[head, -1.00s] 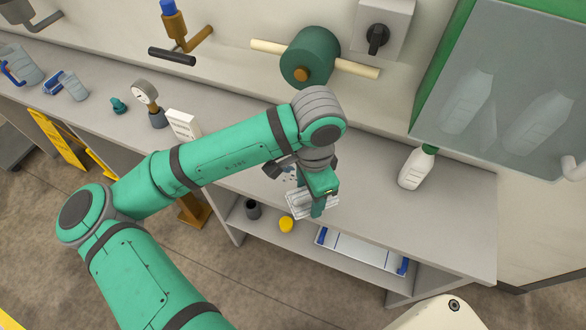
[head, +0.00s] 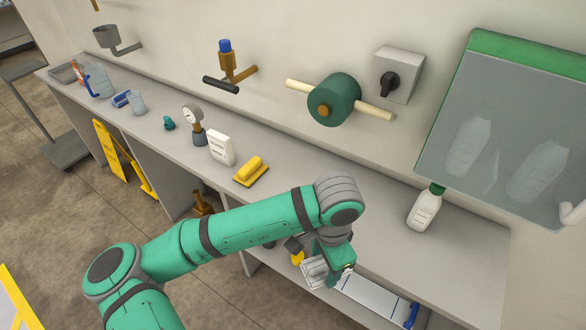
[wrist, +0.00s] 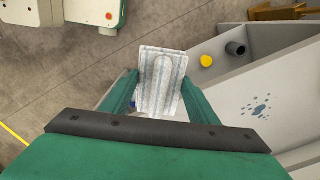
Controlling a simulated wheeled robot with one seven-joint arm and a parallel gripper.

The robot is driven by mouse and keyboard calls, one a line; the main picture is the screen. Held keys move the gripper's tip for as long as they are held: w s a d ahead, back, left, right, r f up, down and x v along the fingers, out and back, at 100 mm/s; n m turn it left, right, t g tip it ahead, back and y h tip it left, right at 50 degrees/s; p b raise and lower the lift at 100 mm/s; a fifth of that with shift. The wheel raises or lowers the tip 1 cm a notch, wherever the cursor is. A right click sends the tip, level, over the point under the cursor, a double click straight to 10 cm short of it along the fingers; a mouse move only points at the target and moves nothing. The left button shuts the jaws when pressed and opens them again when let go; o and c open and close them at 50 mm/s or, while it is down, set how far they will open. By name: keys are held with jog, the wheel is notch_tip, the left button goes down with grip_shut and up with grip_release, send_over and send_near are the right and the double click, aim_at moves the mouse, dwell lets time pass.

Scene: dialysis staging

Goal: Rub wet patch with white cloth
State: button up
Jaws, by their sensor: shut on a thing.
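My gripper (head: 328,266) is shut on a white cloth (head: 313,273), in front of the bench's front edge. The wrist view shows the cloth (wrist: 161,72), grey-striped, between the two green fingers (wrist: 160,97). The wet patch (wrist: 257,106) is a cluster of dark blue spots on the grey bench top (wrist: 283,88), to the right of the cloth and apart from it. In the head view my arm hides the patch.
A white bottle with a green cap (head: 424,208) stands on the bench, right of my arm. The lower shelf holds a white tray (head: 375,300) and a yellow-topped item (wrist: 206,60).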

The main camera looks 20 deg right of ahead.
jog(key=w+a+f+n, duration=0.4)
jog(key=a+f+n, duration=0.1)
jog(key=f, duration=0.5)
jog(key=w+a+f+n, duration=0.5)
jog(key=a+f+n, duration=0.1)
jog(key=f, duration=0.5)
jog(key=w+a+f+n, duration=0.5)
jog(key=a+f+n, duration=0.1)
jog(key=f, duration=0.5)
jog(key=shift+a, duration=0.55)
